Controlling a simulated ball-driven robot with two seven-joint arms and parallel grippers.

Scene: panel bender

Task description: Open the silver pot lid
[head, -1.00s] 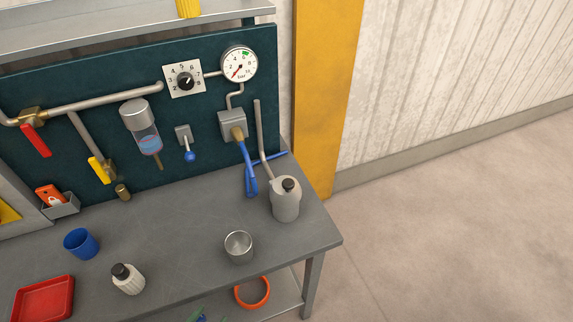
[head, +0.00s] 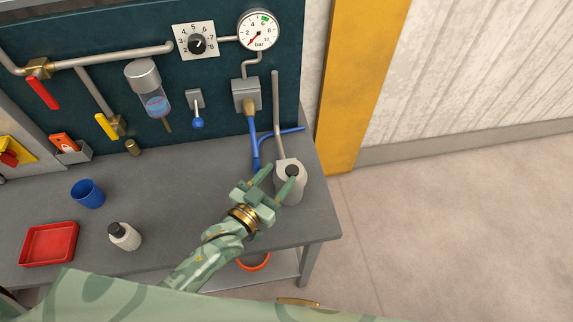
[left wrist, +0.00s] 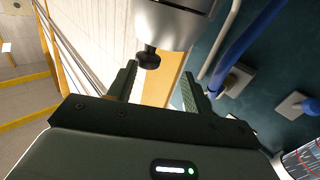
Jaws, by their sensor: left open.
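A silver-grey pot (head: 291,191) with a black knob-like cap (head: 292,170) stands at the right end of the bench. In the left wrist view, the pot (left wrist: 177,22) fills the top, with its black cap (left wrist: 148,60) pointing into the gap between the fingers. My left gripper (head: 280,176) is open, one finger on each side of the cap's line. I cannot tell whether a finger touches the cap. The gripper partly covers the pot in the head view. My right gripper is not in view.
A thin grey pipe (head: 276,115) rises behind the pot, with blue hoses (head: 256,150) beside it.

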